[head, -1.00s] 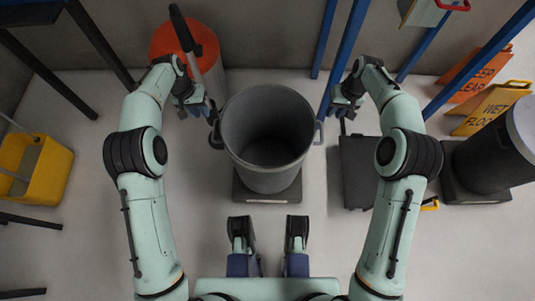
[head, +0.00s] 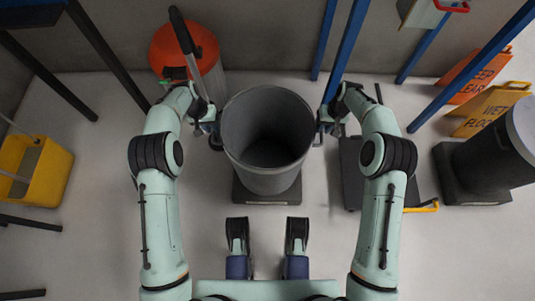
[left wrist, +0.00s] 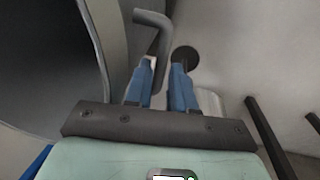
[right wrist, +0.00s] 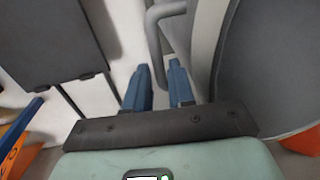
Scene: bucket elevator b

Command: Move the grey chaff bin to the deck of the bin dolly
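The grey chaff bin (head: 262,172) stands upright on a low dark base (head: 267,195) in the middle of the head view, open at the top, with a handle on each side. My left gripper (head: 211,127) is at its left handle. In the left wrist view my open blue fingers (left wrist: 160,75) have the bent grey handle (left wrist: 152,18) between them. My right gripper (head: 325,125) is at the right handle. Its fingers (right wrist: 158,75) are open, with the handle (right wrist: 153,30) between them in the right wrist view. A flat dark platform, apparently the bin dolly's deck (head: 352,180), lies right of the bin, partly hidden by my right arm.
An orange-topped drum (head: 205,50) stands behind my left gripper. Blue posts (head: 345,45) rise behind the bin. A dark drum (head: 485,160) on another base and yellow and orange floor signs (head: 490,107) are at right. A yellow bucket (head: 50,175) is far left.

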